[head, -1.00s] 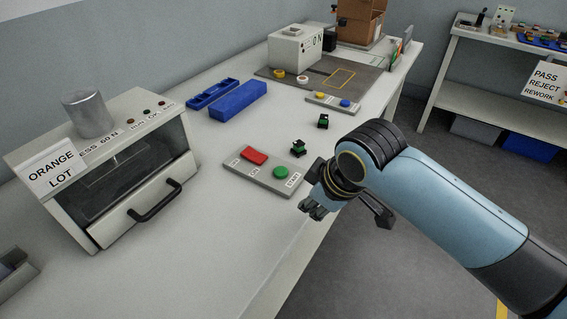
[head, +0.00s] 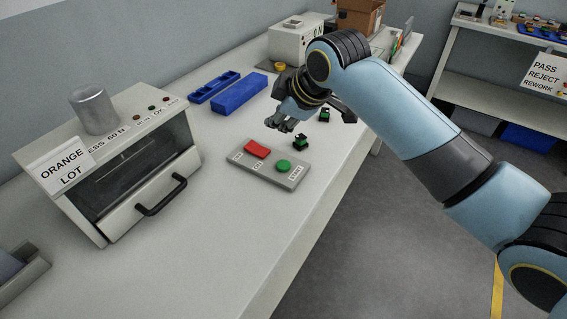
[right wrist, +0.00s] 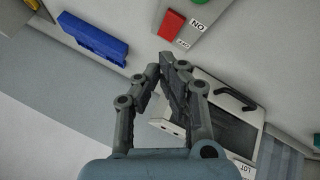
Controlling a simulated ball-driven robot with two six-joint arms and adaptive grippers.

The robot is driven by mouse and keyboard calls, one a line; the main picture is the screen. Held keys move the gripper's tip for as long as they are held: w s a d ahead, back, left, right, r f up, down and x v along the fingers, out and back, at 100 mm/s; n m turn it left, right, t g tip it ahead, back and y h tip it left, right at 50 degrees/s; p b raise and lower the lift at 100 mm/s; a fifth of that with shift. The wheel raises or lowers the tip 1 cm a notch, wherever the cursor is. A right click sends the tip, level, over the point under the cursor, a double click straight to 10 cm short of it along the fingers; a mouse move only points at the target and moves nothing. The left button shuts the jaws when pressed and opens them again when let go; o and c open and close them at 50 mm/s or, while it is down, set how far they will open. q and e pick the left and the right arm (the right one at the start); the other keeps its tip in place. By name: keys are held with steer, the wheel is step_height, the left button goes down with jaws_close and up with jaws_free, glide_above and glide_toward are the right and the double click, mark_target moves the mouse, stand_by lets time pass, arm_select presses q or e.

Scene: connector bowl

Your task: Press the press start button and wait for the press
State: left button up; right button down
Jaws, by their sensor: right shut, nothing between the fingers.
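The button box (head: 264,174) lies flat on the table with a green round button (head: 283,166) by the START label and a red rectangular button (head: 257,149). The press (head: 118,165), with an ORANGE LOT sign (head: 62,165), a clear front and a black handle, stands at the left. My right gripper (head: 279,126) is shut and empty, above the table beyond the buttons and not touching them. In the right wrist view its fingertips (right wrist: 165,68) meet, and the red button (right wrist: 171,25) and part of the green button (right wrist: 190,5) show near the top edge. My left gripper is not in view.
A white machine (head: 296,42) and a cardboard box (head: 360,17) stand at the back. A shelf (head: 455,90) is at the right.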

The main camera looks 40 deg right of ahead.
steer(key=b, duration=0.7)
glide_above(280, 165)
step_height(280, 165, down, 6)
steer(key=shift+f, duration=0.25)
steer(key=shift+f+b, duration=0.35)
steer(key=shift+f, duration=0.75)
steer(key=shift+f, duration=0.1)
steer(key=shift+f, duration=0.35)
steer(key=shift+f, duration=0.5)
stand_by(0.5)
stand_by(0.3)
steer(key=shift+r+p, duration=0.95)
steer(key=shift+p, duration=0.3)
